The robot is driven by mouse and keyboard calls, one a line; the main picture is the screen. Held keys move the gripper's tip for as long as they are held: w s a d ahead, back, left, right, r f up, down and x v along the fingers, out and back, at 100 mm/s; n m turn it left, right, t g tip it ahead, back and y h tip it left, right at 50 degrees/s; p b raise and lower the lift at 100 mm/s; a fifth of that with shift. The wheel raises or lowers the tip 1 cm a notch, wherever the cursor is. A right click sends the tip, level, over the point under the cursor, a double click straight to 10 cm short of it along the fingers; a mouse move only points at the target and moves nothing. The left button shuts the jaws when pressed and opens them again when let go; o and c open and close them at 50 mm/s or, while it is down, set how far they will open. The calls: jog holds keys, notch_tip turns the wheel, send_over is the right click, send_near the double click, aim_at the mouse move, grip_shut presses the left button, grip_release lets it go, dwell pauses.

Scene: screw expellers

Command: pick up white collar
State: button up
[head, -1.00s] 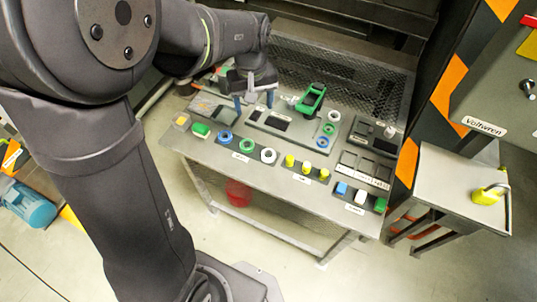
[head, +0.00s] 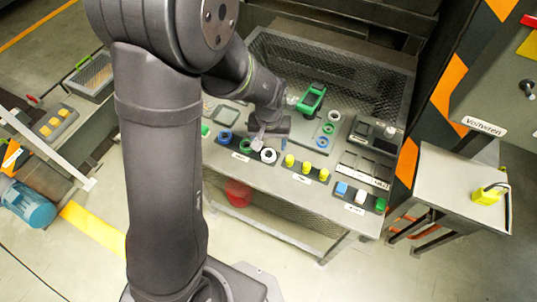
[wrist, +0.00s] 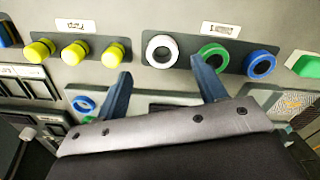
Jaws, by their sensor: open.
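The white collar (wrist: 161,51) is a white ring with a dark centre. In the wrist view it lies at the end of a dark holder strip, beside a green collar (wrist: 213,55) and a blue collar (wrist: 260,64). In the head view the white collar (head: 268,155) sits at the right end of the same row, close to my gripper. My gripper (wrist: 166,82) is open and empty, its two blue fingers apart. In the wrist view the white collar appears just beyond the gap between the fingertips. Contact with it does not show.
Several yellow pieces (wrist: 76,51) stand on a neighbouring strip. In the head view a green frame-like part (head: 312,98) stands at the back, and blue, white and green blocks (head: 360,196) sit at the right front.

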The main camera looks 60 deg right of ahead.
aim_at(268, 157)
jog(key=shift+w+d+f, duration=0.1)
jog(key=shift+f, duration=1.3)
jog(key=shift+w+f, duration=0.1)
jog(key=shift+f, duration=1.3)
jog(key=c, duration=1.1)
